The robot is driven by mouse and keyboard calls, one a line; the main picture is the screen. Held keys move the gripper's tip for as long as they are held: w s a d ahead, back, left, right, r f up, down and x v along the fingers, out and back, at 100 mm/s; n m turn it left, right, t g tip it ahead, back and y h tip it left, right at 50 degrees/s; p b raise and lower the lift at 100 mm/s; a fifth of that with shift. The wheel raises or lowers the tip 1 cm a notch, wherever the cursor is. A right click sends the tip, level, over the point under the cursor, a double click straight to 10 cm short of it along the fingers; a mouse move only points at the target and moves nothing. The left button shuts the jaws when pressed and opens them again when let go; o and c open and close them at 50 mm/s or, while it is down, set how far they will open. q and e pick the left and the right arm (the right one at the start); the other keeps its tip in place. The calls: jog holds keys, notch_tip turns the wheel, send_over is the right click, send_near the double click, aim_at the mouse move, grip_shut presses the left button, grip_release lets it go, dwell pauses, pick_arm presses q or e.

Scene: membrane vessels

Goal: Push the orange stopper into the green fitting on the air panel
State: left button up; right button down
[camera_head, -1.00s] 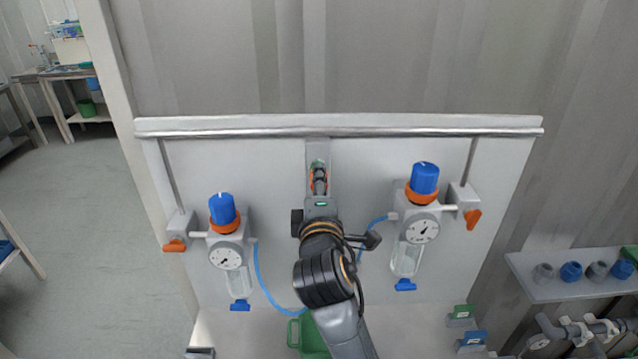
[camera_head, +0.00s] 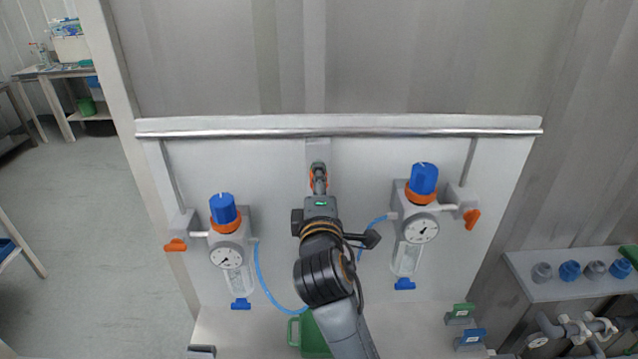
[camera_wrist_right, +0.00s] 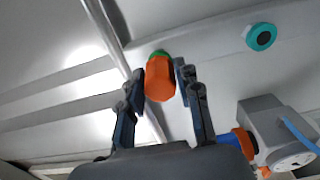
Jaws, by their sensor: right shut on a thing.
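My right gripper (camera_head: 318,172) is at the upper middle of the air panel (camera_head: 280,165), in front of its central strip. In the right wrist view its fingers (camera_wrist_right: 160,88) stand on both sides of the orange stopper (camera_wrist_right: 160,77) and hold it. Only a little orange shows beside the fingers in the head view. A green edge, apparently the green fitting (camera_wrist_right: 161,53), shows just behind the stopper's far end. The rest of it is hidden, so I cannot tell how deep the stopper sits. My left gripper is not in view.
A teal ring (camera_wrist_right: 261,37) sits on the same strip. Blue-capped regulators stand at left (camera_head: 223,209) and right (camera_head: 424,179), with a blue hose (camera_head: 264,283) below. A metal rail (camera_head: 240,133) crosses the panel top. A shelf (camera_head: 535,289) is at right.

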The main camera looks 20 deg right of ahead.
jog(key=shift+w+d, duration=0.15)
jog(key=shift+w, duration=0.3)
jog(key=c, duration=0.8)
grip_release()
jog(key=shift+c, duration=0.2)
jog(key=shift+s, duration=0.2)
jog(key=v, duration=1.1)
jog(key=shift+s, duration=0.35)
